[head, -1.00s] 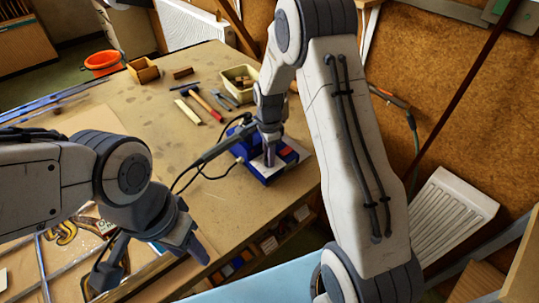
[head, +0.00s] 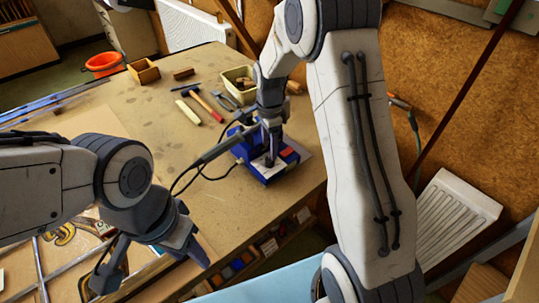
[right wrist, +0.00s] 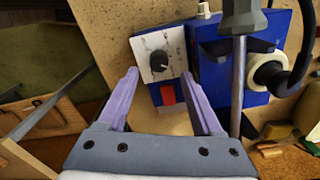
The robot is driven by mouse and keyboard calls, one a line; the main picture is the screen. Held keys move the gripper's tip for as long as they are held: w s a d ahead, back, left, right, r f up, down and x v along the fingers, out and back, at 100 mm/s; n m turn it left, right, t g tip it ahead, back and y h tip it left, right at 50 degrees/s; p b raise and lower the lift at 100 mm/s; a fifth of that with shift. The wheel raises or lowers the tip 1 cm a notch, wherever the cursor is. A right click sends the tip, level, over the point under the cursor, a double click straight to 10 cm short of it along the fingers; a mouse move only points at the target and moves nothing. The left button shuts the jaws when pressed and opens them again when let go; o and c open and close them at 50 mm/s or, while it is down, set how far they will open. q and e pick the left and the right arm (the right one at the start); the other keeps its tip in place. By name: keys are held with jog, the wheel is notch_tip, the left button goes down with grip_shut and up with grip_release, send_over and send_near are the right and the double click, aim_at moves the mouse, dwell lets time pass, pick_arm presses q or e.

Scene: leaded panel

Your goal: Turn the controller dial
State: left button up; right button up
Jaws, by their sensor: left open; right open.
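The controller is a blue box (head: 262,172) near the table's right edge. In the right wrist view its black dial (right wrist: 159,60) sits on a pale plate with marks, above a red switch (right wrist: 167,93). My right gripper (head: 271,158) is over the box in the head view and hides part of its top. In the right wrist view this gripper (right wrist: 160,76) is open, with the dial between its fingertips in the picture; I see no contact. My left gripper (head: 152,266) is open and empty over the front left of the table, by the leaded panel (head: 50,262).
A soldering iron (head: 212,152) with a dark cable lies at the box's left; its shaft (right wrist: 239,75) shows beside the box in the wrist view. A hammer (head: 207,106) and a cream tub (head: 240,82) are behind. The table's middle is mostly clear.

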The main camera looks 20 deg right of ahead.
aim_at(268, 159)
notch_tip(268, 159, up, 6)
jog(key=shift+f+b, duration=0.1)
jog(key=shift+b, duration=0.3)
jog(key=s+a+r+n, duration=0.3)
jog(key=s+a+n, duration=0.4)
jog(key=s+a, duration=0.15)
jog(key=s+a+n, duration=0.3)
jog(key=s+n, duration=0.5)
jog(key=s, duration=0.2)
jog(key=s+a+r+n+y, duration=0.1)
jog(key=s+a+n, duration=0.3)
jog(key=s+n, duration=0.5)
jog(key=shift+s, duration=0.8)
jog(key=shift+s+d+f+n, duration=0.1)
jog(key=shift+s+n, duration=0.2)
jog(key=shift+n, duration=0.2)
jog(key=shift+c, duration=0.4)
